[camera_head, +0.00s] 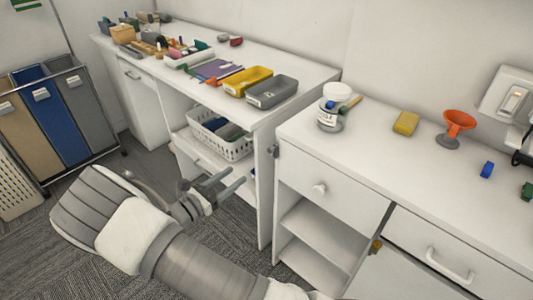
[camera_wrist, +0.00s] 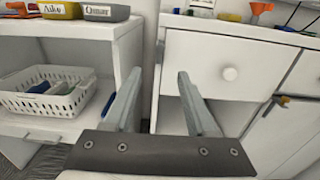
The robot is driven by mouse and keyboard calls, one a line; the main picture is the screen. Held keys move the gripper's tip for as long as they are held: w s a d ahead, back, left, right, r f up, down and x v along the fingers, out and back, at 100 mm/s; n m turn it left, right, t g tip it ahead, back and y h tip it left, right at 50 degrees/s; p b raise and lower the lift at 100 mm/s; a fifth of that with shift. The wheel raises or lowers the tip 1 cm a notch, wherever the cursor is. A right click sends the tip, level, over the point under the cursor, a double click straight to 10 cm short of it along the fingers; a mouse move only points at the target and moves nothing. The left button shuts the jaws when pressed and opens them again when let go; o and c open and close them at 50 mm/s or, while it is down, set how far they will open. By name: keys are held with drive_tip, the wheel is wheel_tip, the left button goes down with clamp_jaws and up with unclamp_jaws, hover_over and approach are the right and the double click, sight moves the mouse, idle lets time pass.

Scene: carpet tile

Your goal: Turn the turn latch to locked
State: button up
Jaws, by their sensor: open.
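A small yellow-brown turn latch (camera_head: 376,246) sits at the upper left edge of the cabinet door (camera_head: 400,278), under the right-hand drawer. It also shows at the right of the wrist view (camera_wrist: 283,101), small, with a dark part beside it. I cannot tell which way its knob is turned. My gripper (camera_head: 225,181) is open and empty, in front of the gap between the two counters. In the wrist view its fingers (camera_wrist: 160,78) are spread, well to the left of the latch and apart from it.
A white drawer with a round knob (camera_head: 320,188) is above open shelves, left of the latch. Another drawer has a bar handle (camera_head: 450,264). A white basket (camera_head: 220,133) stands on the left unit's shelf. An orange funnel (camera_head: 459,123) and a jar (camera_head: 330,116) stand on the right counter.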

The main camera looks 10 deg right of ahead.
sight(269, 151)
drive_tip(key=x, duration=1.4)
drive_tip(key=shift+w+d, duration=0.2)
drive_tip(key=shift+d, duration=0.15)
clamp_jaws()
